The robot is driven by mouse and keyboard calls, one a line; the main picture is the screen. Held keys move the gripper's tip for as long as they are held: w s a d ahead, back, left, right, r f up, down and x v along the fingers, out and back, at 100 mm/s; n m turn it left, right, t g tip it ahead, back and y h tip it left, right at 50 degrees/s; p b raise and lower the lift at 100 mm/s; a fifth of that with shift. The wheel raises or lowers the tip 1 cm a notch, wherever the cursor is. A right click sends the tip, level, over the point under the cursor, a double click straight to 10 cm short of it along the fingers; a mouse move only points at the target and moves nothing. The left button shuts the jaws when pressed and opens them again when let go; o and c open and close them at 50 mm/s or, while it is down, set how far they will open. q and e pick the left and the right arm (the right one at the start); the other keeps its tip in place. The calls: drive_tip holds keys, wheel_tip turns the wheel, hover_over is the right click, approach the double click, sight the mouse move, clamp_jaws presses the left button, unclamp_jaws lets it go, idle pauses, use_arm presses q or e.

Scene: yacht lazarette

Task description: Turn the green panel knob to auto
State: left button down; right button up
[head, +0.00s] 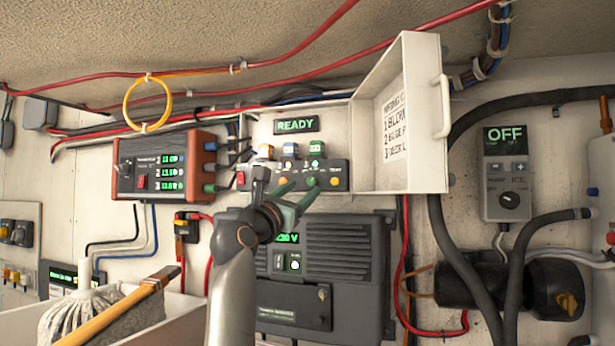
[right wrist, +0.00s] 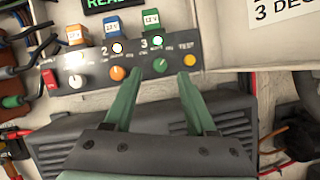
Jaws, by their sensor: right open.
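The green panel knob (right wrist: 160,65) is on a dark sloped panel (right wrist: 205,64) in the right wrist view, between an orange knob (right wrist: 118,72) and a yellow TEST button (right wrist: 189,60). It also shows in the head view (head: 312,181), close to a finger. My right gripper (right wrist: 158,80) is open, its two green fingers pointing at the panel, one tip on each side of the green knob. I cannot tell whether they touch it. In the head view the right gripper (head: 298,194) is in front of the panel. The knob's small markings are unreadable. My left gripper is not in view.
An open white cabinet door (head: 423,130) stands right of the panel. A READY display (head: 296,124) is above it and a dark ribbed charger (head: 350,262) below. A red-sided meter box (head: 170,165) is left.

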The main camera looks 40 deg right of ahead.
sight(310, 182)
drive_tip(key=shift+p+x, duration=0.5)
drive_tip(key=shift+x, duration=1.4)
clamp_jaws()
